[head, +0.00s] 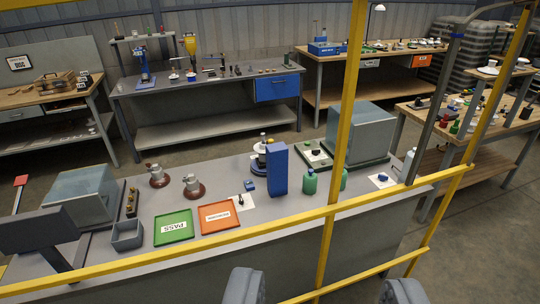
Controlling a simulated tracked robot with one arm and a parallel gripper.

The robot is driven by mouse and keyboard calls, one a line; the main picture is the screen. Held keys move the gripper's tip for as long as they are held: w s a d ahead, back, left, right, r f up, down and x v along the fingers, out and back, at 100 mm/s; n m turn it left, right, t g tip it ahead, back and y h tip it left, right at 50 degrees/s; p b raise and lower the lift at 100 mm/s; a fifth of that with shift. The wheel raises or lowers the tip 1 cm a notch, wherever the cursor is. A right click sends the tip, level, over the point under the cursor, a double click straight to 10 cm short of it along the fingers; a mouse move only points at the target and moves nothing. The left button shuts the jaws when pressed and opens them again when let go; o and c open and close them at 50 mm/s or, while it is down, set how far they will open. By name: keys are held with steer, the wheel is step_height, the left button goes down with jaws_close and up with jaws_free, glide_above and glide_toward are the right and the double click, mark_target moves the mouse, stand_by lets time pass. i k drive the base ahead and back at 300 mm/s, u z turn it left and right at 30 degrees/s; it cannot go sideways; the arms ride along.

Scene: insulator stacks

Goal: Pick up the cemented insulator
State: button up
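Two small insulators with brown bases and grey metal caps stand upright on the near grey bench (345,205): one to the left (158,178), one to the right (193,188). Which one is cemented I cannot tell. A pale, dark-based stacked piece (262,152) is partly hidden behind a blue upright block (277,170). My gripper (322,290) shows as two grey fingers, wide apart at the bottom edge, with nothing between them. It is in front of the bench, well short of the insulators.
Yellow rails (240,257) and a yellow post (340,130) stand between me and the bench. A green PASS tray (174,227), an orange tray (220,217), a grey bin (127,235), green bottles (310,182) and two boxy covers (360,130) occupy the bench. Other benches stand behind.

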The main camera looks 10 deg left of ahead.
mark_target(259, 147)
steer(key=i, duration=0.95)
steer(key=u, duration=0.05)
